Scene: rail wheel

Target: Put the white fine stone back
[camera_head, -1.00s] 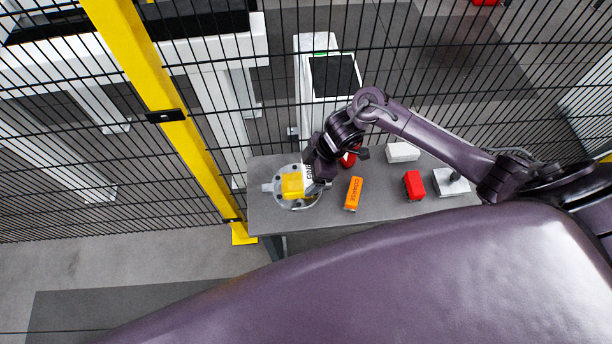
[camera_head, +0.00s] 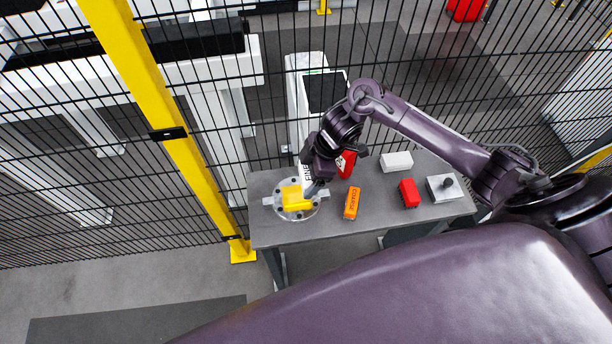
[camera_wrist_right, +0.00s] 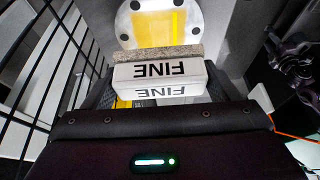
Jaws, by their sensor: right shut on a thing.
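The white fine stone (camera_wrist_right: 160,78), marked FINE, is held between the fingers of my right gripper (camera_wrist_right: 160,95) in the right wrist view. A grey-brown layer shows along its far edge. In the head view the stone (camera_head: 306,172) is partly hidden by my right gripper (camera_head: 316,186), next to the round grey flange (camera_head: 271,200) with a yellow block (camera_head: 297,198) on it. Whether the stone touches the flange cannot be told. My left gripper is not in view.
On the grey table (camera_head: 300,236) stand an orange block marked COARSE (camera_head: 352,203), a red block (camera_head: 409,193), a white block (camera_head: 397,162), a light plate with a dark knob (camera_head: 442,188) and a red thing (camera_head: 346,163) behind my gripper. A wire fence with a yellow post (camera_head: 165,125) stands behind.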

